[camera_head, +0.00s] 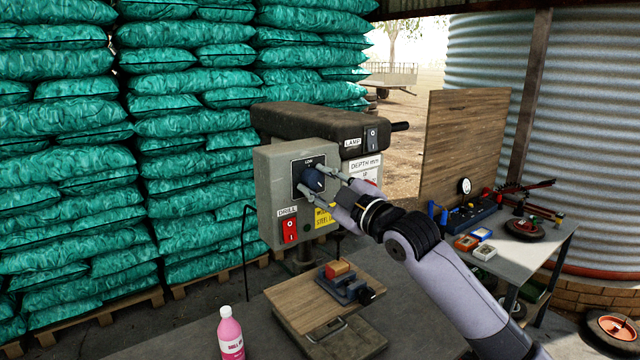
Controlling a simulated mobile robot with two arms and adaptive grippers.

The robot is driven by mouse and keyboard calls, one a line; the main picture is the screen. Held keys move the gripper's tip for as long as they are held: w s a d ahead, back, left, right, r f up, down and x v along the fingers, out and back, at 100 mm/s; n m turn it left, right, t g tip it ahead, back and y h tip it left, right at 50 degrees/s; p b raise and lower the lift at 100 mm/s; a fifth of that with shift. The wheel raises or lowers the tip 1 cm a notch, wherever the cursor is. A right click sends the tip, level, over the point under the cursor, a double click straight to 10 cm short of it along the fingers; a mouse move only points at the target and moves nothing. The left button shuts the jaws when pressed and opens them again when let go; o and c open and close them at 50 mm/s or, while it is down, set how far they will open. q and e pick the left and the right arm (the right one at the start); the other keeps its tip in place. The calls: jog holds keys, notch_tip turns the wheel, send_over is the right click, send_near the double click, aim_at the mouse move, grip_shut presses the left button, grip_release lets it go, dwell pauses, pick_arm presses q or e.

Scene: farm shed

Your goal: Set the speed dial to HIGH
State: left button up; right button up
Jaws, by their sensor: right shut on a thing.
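The speed dial (312,180) is a dark blue knob on a dark square plate on the front of the grey drill press control box (268,180). The word LOW reads above the knob; other markings are hidden or too small to read. My right gripper (308,184) reaches in from the right, with its fingers on either side of the knob, shut on it. The knob's pointer setting is hard to tell. My left gripper is not in view.
Below are a wooden board (300,303) with a small vise (345,288) and a pink bottle (230,335). A side bench (535,250) holds tools. Green sacks (190,120) stand behind.

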jog(key=shift+f, duration=0.1)
jog(key=o, duration=1.2)
jog(key=v, duration=1.2)
